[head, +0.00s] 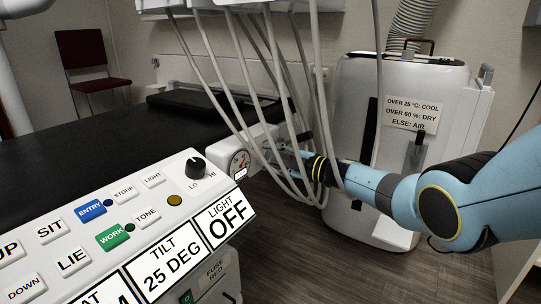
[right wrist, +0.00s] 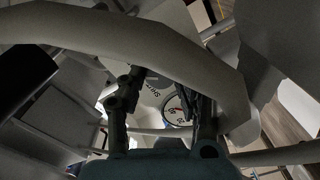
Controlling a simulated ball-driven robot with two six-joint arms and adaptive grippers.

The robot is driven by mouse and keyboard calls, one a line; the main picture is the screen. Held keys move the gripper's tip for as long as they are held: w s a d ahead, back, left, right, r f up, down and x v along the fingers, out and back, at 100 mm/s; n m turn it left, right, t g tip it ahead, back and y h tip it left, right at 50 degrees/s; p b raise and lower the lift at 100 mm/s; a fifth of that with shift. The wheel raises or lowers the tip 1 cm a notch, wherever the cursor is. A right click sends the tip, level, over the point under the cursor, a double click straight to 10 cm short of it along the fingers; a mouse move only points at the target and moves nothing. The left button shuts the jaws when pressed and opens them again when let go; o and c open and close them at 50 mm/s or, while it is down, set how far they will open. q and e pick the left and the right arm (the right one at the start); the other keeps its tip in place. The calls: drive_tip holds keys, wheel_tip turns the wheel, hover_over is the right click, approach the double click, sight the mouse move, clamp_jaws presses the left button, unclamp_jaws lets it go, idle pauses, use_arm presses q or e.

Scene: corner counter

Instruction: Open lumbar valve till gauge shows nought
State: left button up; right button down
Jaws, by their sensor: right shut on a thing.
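The round gauge (head: 240,163) sits on the white housing at the far end of the control panel, with red marks on its face. It also shows in the right wrist view (right wrist: 176,108), partly behind a finger; its reading is too small to tell. My right gripper (head: 284,156) is just right of the gauge, among hanging hoses. In the right wrist view its fingers (right wrist: 165,84) are shut on a part at the gauge housing, apparently the lumbar valve, which is mostly hidden. Partly covered lettering shows beside the fingers. My left gripper is not in view.
Several grey hoses (head: 256,75) hang around my right gripper, and one crosses the wrist view. The button panel (head: 130,225) fills the lower left, with a black knob (head: 195,167). A white cabinet (head: 400,85) stands behind my right arm. A black couch (head: 90,150) lies left.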

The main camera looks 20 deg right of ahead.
drive_tip(key=shift+m, duration=0.5)
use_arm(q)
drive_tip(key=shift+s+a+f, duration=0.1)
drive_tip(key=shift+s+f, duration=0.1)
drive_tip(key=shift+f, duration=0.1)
use_arm(e)
drive_tip(key=shift+f+m, duration=0.1)
drive_tip(key=shift+m, duration=0.2)
drive_tip(key=c, duration=1)
unclamp_jaws()
drive_tip(key=shift+o, duration=0.2)
drive_tip(key=shift+s+d, duration=0.1)
drive_tip(key=v, duration=1.1)
drive_tip(key=shift+s+d, duration=0.2)
drive_tip(key=shift+s, duration=0.1)
